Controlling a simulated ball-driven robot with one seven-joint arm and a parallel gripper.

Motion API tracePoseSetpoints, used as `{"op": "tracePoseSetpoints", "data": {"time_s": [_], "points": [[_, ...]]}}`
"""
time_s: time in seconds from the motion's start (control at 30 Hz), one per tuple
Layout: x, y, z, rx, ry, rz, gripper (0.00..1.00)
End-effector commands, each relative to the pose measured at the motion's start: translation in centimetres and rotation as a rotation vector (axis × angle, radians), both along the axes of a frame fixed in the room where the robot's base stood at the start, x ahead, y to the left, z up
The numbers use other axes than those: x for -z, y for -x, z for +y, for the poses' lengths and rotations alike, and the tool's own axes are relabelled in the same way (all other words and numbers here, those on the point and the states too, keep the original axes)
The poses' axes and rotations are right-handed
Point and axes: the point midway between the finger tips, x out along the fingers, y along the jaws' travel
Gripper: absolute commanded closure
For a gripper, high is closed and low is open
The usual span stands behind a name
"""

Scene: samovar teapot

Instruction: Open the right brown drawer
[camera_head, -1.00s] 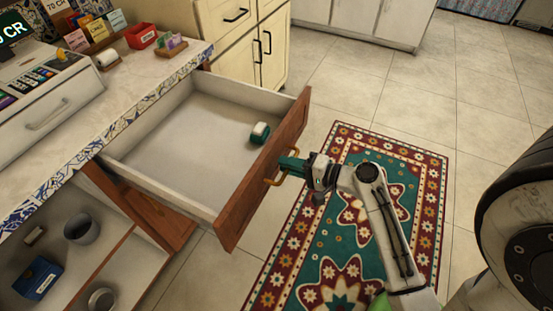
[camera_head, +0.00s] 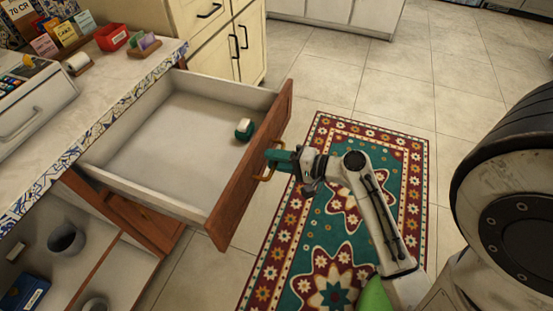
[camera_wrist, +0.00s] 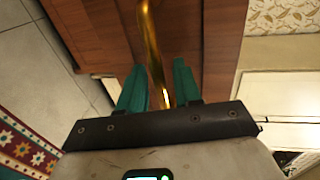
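The brown-fronted drawer (camera_head: 255,160) under the counter is pulled far out, its pale inside open to view. Its gold handle (camera_head: 264,176) is on the brown front and also shows in the wrist view (camera_wrist: 152,35). My gripper (camera_head: 279,157) is at the handle, its green fingers on either side of the bar. The exact finger contact is hard to see.
A small green-and-white object (camera_head: 244,129) lies in the drawer. Below are open shelves with a grey cup (camera_head: 66,240) and a blue box (camera_head: 24,292). Cream cabinets (camera_head: 215,45) stand behind. A patterned rug (camera_head: 345,135) and clear tiled floor lie to the right.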

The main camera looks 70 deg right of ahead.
Motion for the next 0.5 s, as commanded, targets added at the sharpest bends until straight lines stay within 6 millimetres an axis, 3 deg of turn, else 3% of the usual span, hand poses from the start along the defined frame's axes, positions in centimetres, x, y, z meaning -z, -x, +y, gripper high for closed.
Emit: {"op": "tracePoseSetpoints", "data": {"time_s": [0.17,0.5], "points": [[-0.3,1.9,-0.1,0.002,0.000,0.002,0.67],[-1.6,8.1,-0.3,0.002,0.000,0.002,0.67]]}}
